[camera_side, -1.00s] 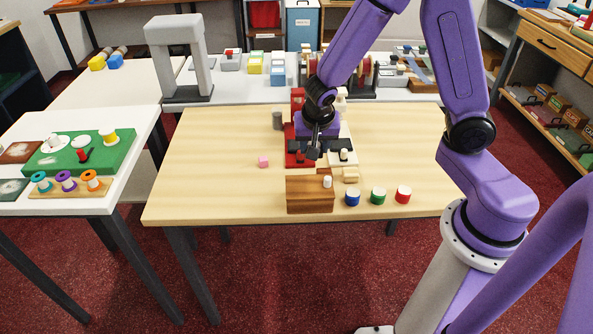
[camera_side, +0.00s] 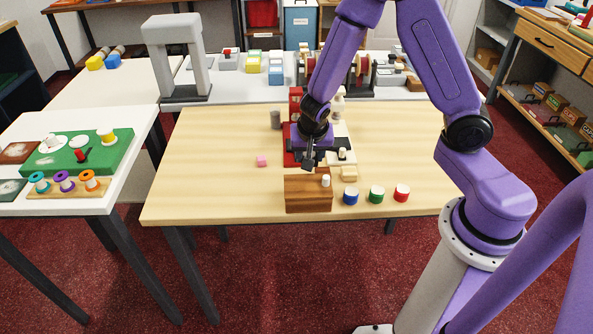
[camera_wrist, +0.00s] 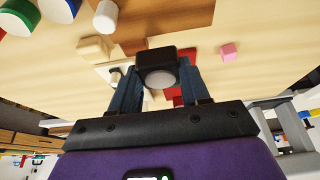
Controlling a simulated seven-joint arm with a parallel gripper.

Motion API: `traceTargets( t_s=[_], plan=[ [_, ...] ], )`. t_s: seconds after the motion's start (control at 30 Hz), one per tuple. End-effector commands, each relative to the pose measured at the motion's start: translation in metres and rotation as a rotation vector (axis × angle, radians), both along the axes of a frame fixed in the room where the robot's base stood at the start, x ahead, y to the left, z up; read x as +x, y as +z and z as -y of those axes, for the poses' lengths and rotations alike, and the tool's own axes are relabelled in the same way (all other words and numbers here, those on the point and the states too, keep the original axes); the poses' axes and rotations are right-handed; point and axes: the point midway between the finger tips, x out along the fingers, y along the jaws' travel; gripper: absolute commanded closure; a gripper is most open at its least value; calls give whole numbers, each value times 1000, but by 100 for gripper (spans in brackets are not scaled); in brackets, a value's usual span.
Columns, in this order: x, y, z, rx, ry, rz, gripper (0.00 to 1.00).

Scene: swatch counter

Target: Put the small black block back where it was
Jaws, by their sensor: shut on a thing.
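My gripper (camera_side: 308,162) is shut on the small black block, which shows between its two fingers in the wrist view (camera_wrist: 155,57). A pale grey round face shows on the block's near side there. In the side view the gripper hangs just behind the wooden box (camera_side: 308,194), over the front of a red-and-white machine (camera_side: 290,158). The block is hard to tell from the dark fingers in the side view. A small white cylinder (camera_side: 326,181) stands at the box's right end.
A pink cube (camera_side: 262,161) lies left of the machine. Blue (camera_side: 351,196), green (camera_side: 376,194) and red (camera_side: 401,193) white-topped pots stand right of the box. A light wood piece (camera_side: 349,174) lies behind them. A grey cylinder (camera_side: 276,120) stands behind left. The table's left side is clear.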

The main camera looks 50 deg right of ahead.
Motion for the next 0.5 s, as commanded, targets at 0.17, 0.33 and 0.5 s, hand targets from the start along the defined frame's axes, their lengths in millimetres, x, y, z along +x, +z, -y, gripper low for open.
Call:
traceTargets(
  t_s=[0.17,0.33,0.5],
  plan=[
    [19,-27,0,-1,0,-5,88],
    [33,-44,0,-2,1,-3,88],
    [40,-51,0,0,0,-3,88]
  ],
)
